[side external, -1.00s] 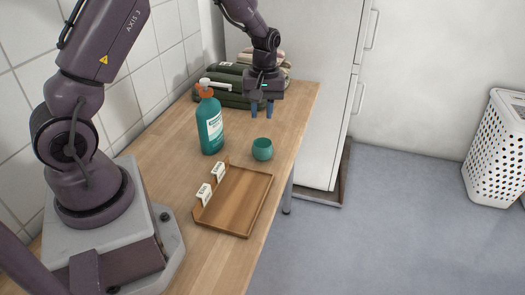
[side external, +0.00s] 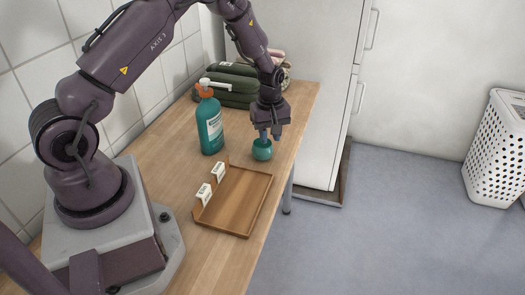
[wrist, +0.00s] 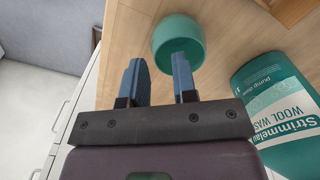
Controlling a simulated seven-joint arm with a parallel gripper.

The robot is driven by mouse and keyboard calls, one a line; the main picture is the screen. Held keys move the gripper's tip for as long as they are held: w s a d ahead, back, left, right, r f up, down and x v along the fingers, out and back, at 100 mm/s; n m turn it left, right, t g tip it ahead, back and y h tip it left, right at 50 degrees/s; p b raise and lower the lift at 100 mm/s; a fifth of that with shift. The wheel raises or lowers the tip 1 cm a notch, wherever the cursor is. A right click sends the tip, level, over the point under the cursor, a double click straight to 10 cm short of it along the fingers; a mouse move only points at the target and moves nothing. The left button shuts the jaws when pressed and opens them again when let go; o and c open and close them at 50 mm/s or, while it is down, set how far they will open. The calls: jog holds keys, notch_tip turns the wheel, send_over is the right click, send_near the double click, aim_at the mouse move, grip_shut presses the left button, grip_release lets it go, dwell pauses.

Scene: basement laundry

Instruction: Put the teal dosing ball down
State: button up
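The teal dosing ball (side external: 262,150) is a small round cup standing on the wooden table, between the teal bottle and the table's right edge. In the side view my gripper (side external: 270,137) is just above it, fingers pointing down, with the tips overlapping its top. In the wrist view my gripper (wrist: 157,60) has its two blue fingers apart with nothing between them. There the dosing ball (wrist: 178,40) lies beyond the tips, off to the right, and the right fingertip covers part of it. I cannot tell whether they touch.
A teal detergent bottle (side external: 210,122) with a pump stands left of the ball; it also fills the right of the wrist view (wrist: 275,95). A wooden tray (side external: 236,205) with two white labels lies in front. Folded dark green towels (side external: 232,88) are behind. The table edge is close on the right.

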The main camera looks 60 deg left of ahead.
aim_at(270, 144)
notch_tip(270, 144, down, 4)
jog(key=shift+r, duration=0.2)
grip_shut()
jog(key=shift+r, duration=0.1)
